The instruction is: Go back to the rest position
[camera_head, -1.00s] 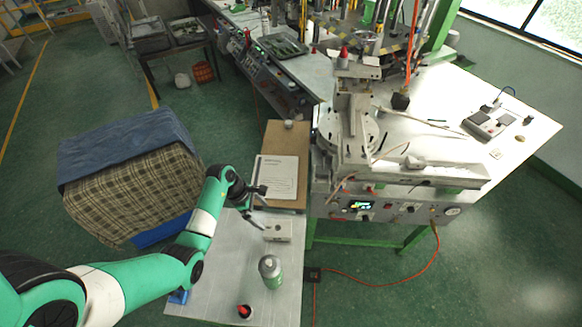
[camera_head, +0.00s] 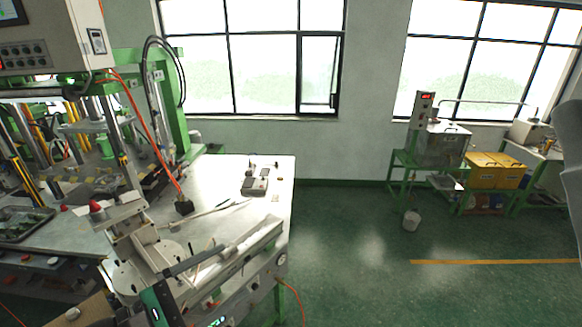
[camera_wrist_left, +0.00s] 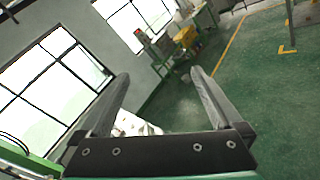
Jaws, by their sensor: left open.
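My left gripper (camera_head: 208,262) is low at the left in the head view, seen in front of the machine table (camera_head: 281,190). Its arm is mostly cut off by the bottom edge. In the left wrist view my left gripper (camera_wrist_left: 158,77) has its two grey fingers spread wide, with nothing between them. The fingers point towards the open room, with floor, wall and windows beyond. My right gripper is not in view.
A black-and-grey device (camera_head: 256,185) lies on the machine table. A green-framed press (camera_head: 172,105) stands at the left. A bench with a metal box (camera_head: 440,146) and yellow bins (camera_head: 497,170) stands by the far wall.

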